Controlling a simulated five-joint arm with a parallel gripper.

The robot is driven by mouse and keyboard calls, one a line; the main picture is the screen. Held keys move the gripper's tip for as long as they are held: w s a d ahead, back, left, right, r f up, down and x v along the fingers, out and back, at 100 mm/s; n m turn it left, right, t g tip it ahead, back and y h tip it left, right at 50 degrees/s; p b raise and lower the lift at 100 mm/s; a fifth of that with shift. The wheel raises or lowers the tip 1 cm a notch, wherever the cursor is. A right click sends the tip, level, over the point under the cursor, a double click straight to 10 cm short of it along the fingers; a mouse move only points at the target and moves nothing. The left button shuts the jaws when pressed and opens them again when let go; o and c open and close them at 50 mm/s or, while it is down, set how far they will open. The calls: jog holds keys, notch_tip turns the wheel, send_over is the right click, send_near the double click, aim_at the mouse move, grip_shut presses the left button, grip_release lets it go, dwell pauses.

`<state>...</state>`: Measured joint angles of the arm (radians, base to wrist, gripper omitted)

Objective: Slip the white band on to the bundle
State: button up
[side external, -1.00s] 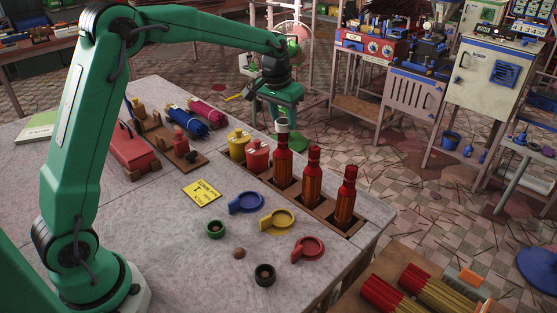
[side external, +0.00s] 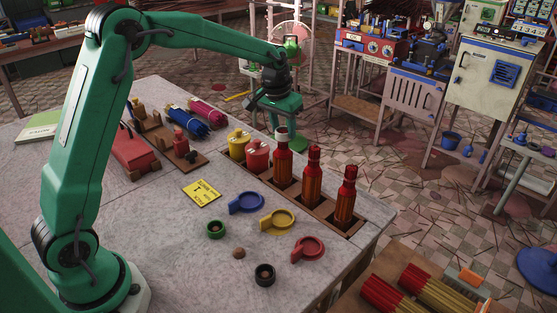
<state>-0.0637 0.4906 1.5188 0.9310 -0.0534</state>
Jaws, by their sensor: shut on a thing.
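My gripper (side external: 280,122) points down over the leftmost of three bundles and is shut on the small white band (side external: 281,132). The band is at the top of that bundle (side external: 283,163), which is red-brown with a red neck and stands upright. The band seems to sit around the neck's upper end; how far over it reaches is too small to tell. The fingertips are partly lost against the dark green hand. Two like bundles, a middle one (side external: 311,180) and a right one (side external: 346,198), stand bare of any white band.
The bundles stand in a wooden rack (side external: 330,228) along the table's right edge.

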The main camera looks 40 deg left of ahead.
aim_at(283, 131)
dwell(0.4)
jog(key=o, duration=0.8)
jog(key=shift+o, duration=0.2)
jog(key=shift+r, duration=0.1)
jog(key=shift+w+v, duration=0.25)
jog(key=shift+v, duration=0.85)
jog(key=shift+w+v, duration=0.2)
jog(key=shift+v, duration=0.9)
jog(key=shift+w+v, duration=0.25)
jog(key=shift+v, duration=0.9)
jog(key=shift+r, duration=0.1)
